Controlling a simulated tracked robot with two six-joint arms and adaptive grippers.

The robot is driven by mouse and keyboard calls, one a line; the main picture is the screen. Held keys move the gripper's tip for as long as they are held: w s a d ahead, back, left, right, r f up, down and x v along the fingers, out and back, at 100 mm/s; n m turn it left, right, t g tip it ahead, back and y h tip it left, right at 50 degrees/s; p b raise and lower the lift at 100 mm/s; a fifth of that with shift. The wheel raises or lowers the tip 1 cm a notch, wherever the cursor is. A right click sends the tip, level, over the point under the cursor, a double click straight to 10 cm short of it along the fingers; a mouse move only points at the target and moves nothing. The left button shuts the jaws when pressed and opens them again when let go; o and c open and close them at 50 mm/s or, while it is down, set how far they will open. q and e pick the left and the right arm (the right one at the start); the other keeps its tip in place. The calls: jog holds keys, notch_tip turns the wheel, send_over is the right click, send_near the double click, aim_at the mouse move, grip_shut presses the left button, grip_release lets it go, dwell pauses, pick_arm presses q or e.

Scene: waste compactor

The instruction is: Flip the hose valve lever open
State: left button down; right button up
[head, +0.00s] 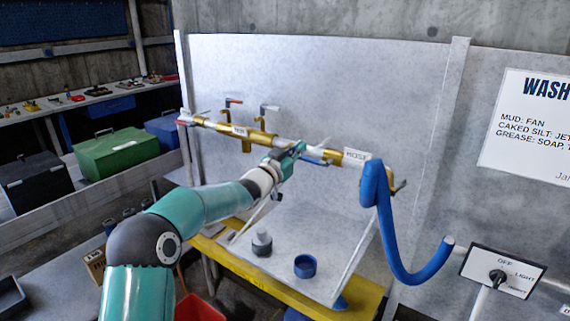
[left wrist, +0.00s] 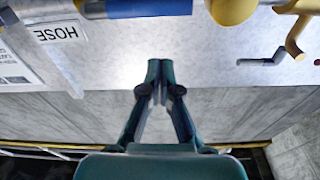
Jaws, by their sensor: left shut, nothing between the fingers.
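The hose valve lever has a blue handle (head: 322,155) and lies along the pipe, left of the HOSE label (head: 355,155). In the left wrist view the blue handle (left wrist: 148,8) runs level along the top edge, next to the upside-down HOSE label (left wrist: 58,32). My left gripper (head: 299,148) is shut and empty, close to the left end of the blue handle. In the left wrist view its fingertips (left wrist: 160,66) are together below the handle, apart from it in the picture. I cannot tell whether any part touches the lever. My right gripper is out of view.
A brass and white pipe (head: 205,124) with other levers crosses the white panel. A blue hose (head: 389,230) hangs at its right end. Below are a white tray (head: 305,235) with a blue ring (head: 305,266), and a yellow bench edge (head: 240,271).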

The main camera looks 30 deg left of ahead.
pick_arm(q)
jog(key=s+b, duration=0.2)
jog(key=s, duration=0.4)
jog(key=shift+f, duration=0.4)
